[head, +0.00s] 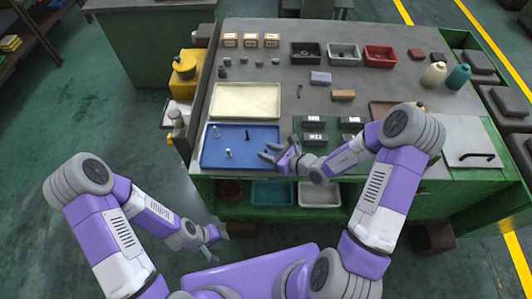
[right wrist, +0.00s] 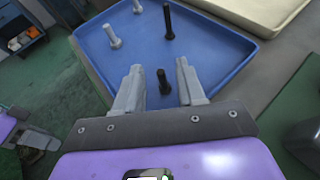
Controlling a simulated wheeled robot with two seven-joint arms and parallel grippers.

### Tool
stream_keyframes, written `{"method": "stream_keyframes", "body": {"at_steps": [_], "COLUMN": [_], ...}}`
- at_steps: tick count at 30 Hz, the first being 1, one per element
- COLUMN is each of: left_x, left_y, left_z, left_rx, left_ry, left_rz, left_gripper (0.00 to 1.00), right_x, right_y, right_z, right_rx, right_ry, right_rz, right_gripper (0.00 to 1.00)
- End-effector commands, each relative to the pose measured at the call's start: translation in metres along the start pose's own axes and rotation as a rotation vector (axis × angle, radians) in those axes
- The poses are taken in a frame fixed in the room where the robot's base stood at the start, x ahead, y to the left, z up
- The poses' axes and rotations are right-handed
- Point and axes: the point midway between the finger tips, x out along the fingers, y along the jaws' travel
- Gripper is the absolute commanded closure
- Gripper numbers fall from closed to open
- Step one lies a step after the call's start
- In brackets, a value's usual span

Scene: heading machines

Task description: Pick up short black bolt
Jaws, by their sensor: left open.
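The blue tray (head: 240,160) holds the bolts; it also shows in the right wrist view (right wrist: 215,45). The short black bolt (right wrist: 163,82) stands in the tray, between and slightly beyond the open fingers of my right gripper (right wrist: 160,88). No contact shows. In the head view my right gripper (head: 269,151) is over the tray's right side, and I cannot make out the short bolt there. A longer black bolt (right wrist: 168,20) stands farther off. Two silver bolts (right wrist: 112,37) (right wrist: 137,6) are to its left. My left gripper (head: 211,236) hangs empty in front of the bench.
A cream tray (head: 246,100) lies behind the blue tray. Black blocks (head: 313,139) lie to the right on the bench. Small bins (head: 343,55) and boxes (head: 250,40) stand at the back. A yellow machine (head: 184,72) stands at the left.

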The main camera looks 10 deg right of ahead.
Motion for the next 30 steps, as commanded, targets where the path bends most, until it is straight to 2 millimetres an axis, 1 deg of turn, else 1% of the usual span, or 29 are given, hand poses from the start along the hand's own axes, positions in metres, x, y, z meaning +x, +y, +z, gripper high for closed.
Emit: {"method": "stream_keyframes", "body": {"at_steps": [2, 9, 10, 19, 22, 26, 30], "left_x": [0.000, 0.000, 0.000, 0.000, -0.001, -0.003, -0.006], "left_y": [0.000, 0.000, 0.000, 0.000, 0.000, 0.001, 0.003], "left_z": [0.000, 0.000, 0.000, 0.000, 0.000, 0.000, 0.000], "left_rx": [0.000, 0.000, 0.000, 0.000, 0.000, 0.000, 0.000], "left_ry": [0.000, 0.000, 0.000, 0.000, 0.000, 0.000, 0.000], "left_rz": [0.000, 0.000, 0.000, 0.000, 0.000, 0.000, 0.000], "left_gripper": [0.57, 0.57, 0.57, 0.57, 0.57, 0.57, 0.57], "right_x": [0.000, 0.000, 0.000, -0.001, -0.002, -0.008, -0.019], "right_y": [0.000, 0.000, 0.000, 0.000, 0.000, -0.001, -0.001], "right_z": [0.000, 0.000, 0.000, 0.000, 0.004, 0.019, 0.045], "right_rx": [0.000, 0.000, 0.000, 0.000, -0.002, -0.005, -0.007], "right_ry": [0.000, 0.000, 0.000, 0.000, -0.001, -0.001, -0.003], "right_rz": [0.000, 0.000, 0.000, 0.000, 0.000, -0.001, -0.001], "right_gripper": [0.61, 0.97, 1.00, 1.00, 1.00, 1.00, 1.00]}}
